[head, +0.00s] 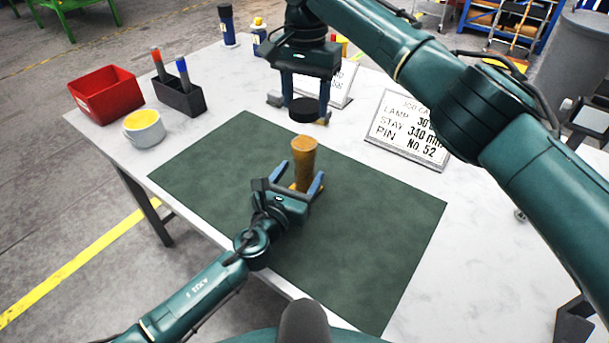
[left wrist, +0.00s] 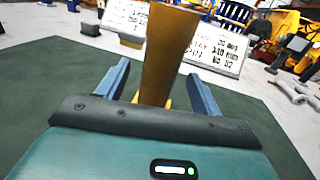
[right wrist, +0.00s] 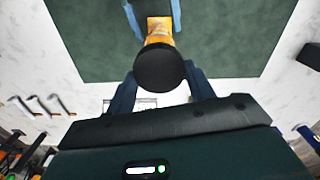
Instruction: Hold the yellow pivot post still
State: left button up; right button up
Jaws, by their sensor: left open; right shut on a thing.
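The yellow pivot post (head: 303,155) stands upright on the dark green mat (head: 215,170), brownish-yellow and wider at its top. My left gripper (head: 295,184) is low at the post, its fingers open on either side. In the left wrist view the post (left wrist: 166,55) rises between the fingers, with gaps beside it. My right gripper (head: 306,108) is shut on a black round piece (head: 304,111), held above and slightly behind the post. In the right wrist view the black piece (right wrist: 159,68) hides part of the post (right wrist: 159,28).
A sign with printed text (head: 408,128) stands right of the mat, and another sign is partly hidden behind my right gripper. A red bin (head: 106,93), a grey pen holder (head: 181,98) and a white mug (head: 144,129) are at the left. The mat's front is clear.

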pick_arm(q)
jog(key=shift+x, duration=1.6)
jog(key=shift+c, duration=0.5)
jog(key=c, duration=1.3)
grip_shut()
pick_arm(e)
send_over(305, 141)
jog(key=shift+f, duration=2.45)
